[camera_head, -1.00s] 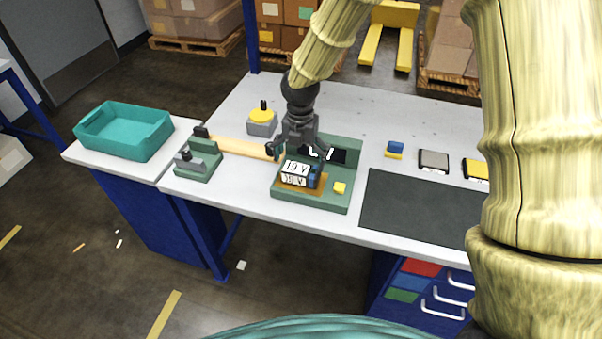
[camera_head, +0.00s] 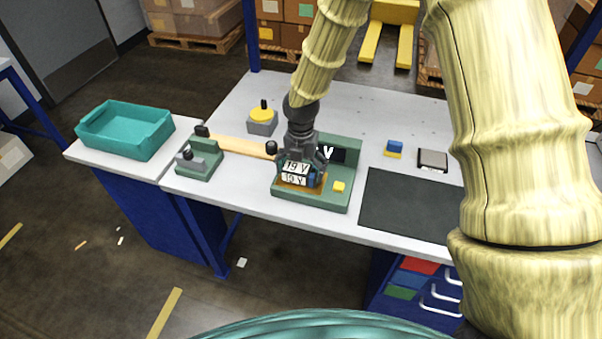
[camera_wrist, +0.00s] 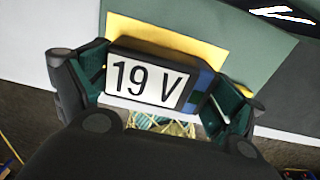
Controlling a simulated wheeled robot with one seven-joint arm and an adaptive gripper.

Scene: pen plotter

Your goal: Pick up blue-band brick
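The blue-band brick (camera_wrist: 150,82) is a dark block with a white "19 V" label and a blue band at its right end. In the head view the brick (camera_head: 296,174) sits on an orange-yellow pad of the green test fixture (camera_head: 312,201). My gripper (camera_head: 301,172) is down over it, and in the wrist view my gripper (camera_wrist: 160,90) has one finger at each short end of the brick. The fingers look spread and very close to the ends; firm contact cannot be made out. The brick's underside is hidden.
The fixture has a dark display (camera_head: 338,154) and a yellow button (camera_head: 338,187). A lever stand (camera_head: 199,164) and yellow-topped button (camera_head: 262,117) stand left. A blue-yellow block (camera_head: 394,148), grey-topped brick (camera_head: 433,160) and dark mat (camera_head: 405,205) lie right. A teal bin (camera_head: 127,140) stands far left.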

